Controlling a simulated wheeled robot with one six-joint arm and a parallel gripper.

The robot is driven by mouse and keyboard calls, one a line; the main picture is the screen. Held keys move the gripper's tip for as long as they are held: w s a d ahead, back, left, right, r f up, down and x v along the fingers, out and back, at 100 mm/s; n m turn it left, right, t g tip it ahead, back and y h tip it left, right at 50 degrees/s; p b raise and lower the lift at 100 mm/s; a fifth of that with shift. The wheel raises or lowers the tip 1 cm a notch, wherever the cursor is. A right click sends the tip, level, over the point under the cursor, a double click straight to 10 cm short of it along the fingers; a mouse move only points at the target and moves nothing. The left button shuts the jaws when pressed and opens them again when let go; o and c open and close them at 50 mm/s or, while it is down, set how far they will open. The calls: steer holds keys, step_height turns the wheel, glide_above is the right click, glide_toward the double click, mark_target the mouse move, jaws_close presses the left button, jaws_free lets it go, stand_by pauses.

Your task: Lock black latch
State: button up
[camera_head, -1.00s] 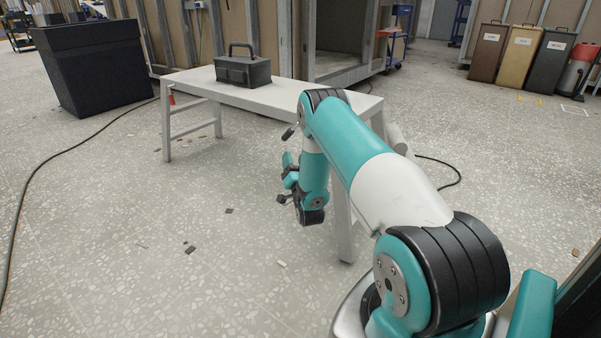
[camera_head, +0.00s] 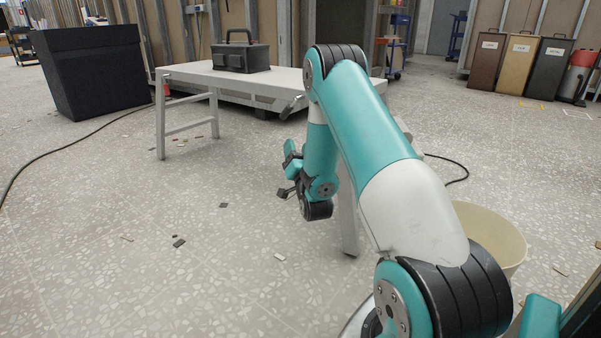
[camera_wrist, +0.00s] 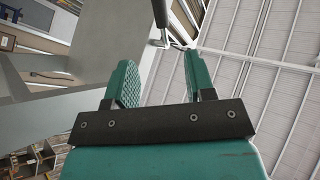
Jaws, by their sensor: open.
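A black toolbox (camera_head: 240,55) with a raised handle stands on the far part of the white table (camera_head: 185,72). Its latch is too small to make out in the head view. My gripper (camera_head: 287,172) is in front of the table, well short of the toolbox and partly hidden by my wrist. In the wrist view my gripper (camera_wrist: 160,85) shows two green textured fingers spread apart with nothing between them. The wrist view looks upward past a pale surface to the ceiling, and no toolbox shows there.
A pale bin (camera_head: 493,232) is close on the right. Several waste bins (camera_head: 520,62) line the far right. Open floor lies left of my arm, with small debris.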

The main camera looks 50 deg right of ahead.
steer(key=b+v, duration=0.1)
steer(key=v, duration=0.1)
steer(key=shift+s+a+f, duration=0.1)
steer(key=shift+s+a, duration=0.05)
steer(key=shift+s, duration=0.15)
